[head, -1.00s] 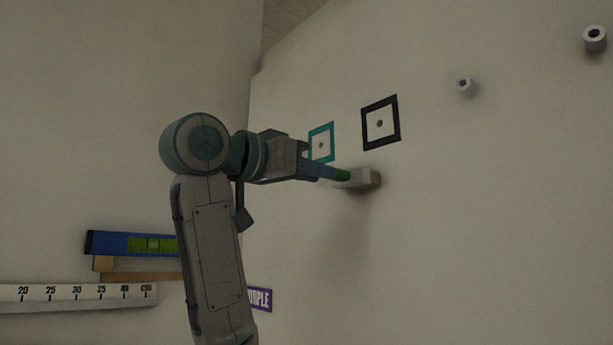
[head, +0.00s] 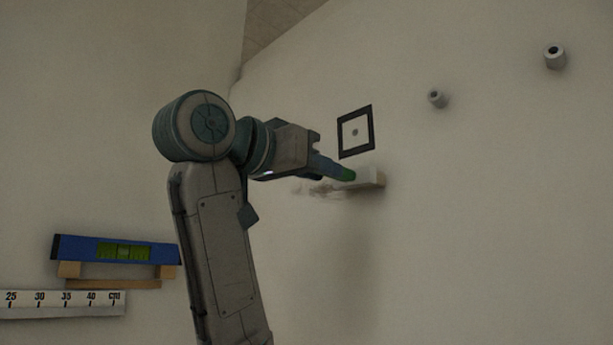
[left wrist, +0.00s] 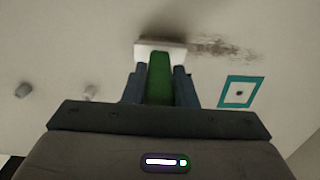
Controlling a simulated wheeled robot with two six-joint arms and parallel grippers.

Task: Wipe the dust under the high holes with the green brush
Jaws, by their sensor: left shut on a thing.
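A patchy dust smear (head: 315,188) shows left of the brush head. In the left wrist view the green handle (left wrist: 160,78) lies between the fingers, the white head (left wrist: 160,48) is beyond, and brown dust (left wrist: 222,48) lies to its right. My right gripper is out of view.
Two grey pegs (head: 437,99) (head: 555,57) stick out of the wall at upper right. A blue spirit level (head: 115,250) on wooden blocks and a ruler (head: 60,303) are at lower left. The wall below the brush is bare.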

